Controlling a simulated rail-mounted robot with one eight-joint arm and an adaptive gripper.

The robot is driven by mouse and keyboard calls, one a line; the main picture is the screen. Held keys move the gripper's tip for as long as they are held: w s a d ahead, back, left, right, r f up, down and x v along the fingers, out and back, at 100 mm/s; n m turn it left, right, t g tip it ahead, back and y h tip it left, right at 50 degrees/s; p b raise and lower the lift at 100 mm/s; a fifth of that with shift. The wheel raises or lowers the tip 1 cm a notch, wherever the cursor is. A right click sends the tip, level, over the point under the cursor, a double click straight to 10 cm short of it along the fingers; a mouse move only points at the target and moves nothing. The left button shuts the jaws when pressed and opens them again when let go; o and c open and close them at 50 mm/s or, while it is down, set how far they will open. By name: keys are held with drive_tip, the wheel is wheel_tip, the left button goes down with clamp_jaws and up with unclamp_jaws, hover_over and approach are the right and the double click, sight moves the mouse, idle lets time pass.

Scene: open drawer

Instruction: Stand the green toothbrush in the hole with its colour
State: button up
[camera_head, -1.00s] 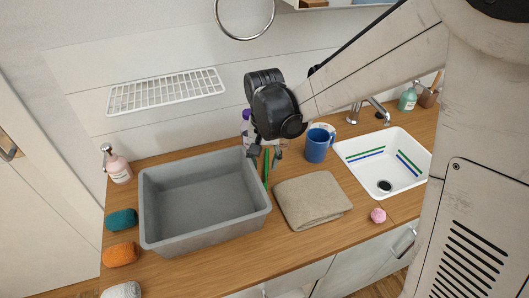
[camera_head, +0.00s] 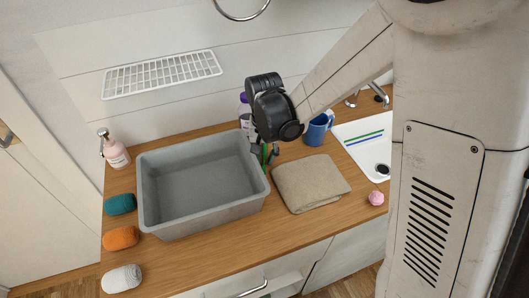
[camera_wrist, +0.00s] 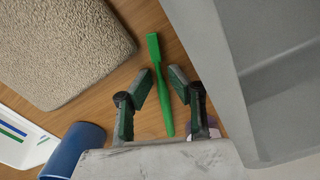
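The green toothbrush (camera_wrist: 160,85) lies on the wooden counter between the folded beige towel and the grey bin. In the wrist view it runs lengthwise between the two fingers of my gripper (camera_wrist: 164,80), with a gap on each side of it. My gripper is open and holds nothing. In the head view my gripper (camera_head: 266,155) is low beside the bin's right wall and hides most of the toothbrush, leaving a bit of green. I cannot make out a hole of matching colour in either view.
The grey bin (camera_head: 145,195) stands close to my gripper's left, the towel (camera_head: 310,182) to its right. A blue mug (camera_head: 316,131) and a purple-capped bottle (camera_head: 243,110) are behind. The sink (camera_head: 350,128) has green and blue strips in it. A pink ball (camera_head: 376,198) lies in front.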

sight(264, 159)
clamp_jaws()
wheel_tip(264, 159, up, 10)
drive_tip(key=shift+n, duration=0.6)
drive_tip(key=w+d+p, duration=0.1)
drive_tip(key=w+d, duration=0.1)
drive_tip(key=d, duration=0.3)
drive_tip(key=w+d+r+p, duration=0.1)
drive_tip(key=d, duration=0.5)
drive_tip(key=w+d+r+p, duration=0.1)
drive_tip(key=w+d, duration=0.1)
drive_tip(key=d, duration=0.3)
drive_tip(key=shift+w+d+p, duration=0.2)
drive_tip(key=shift+w+p, duration=0.15)
drive_tip(key=shift+p, duration=0.05)
drive_tip(key=shift+d+f, duration=0.1)
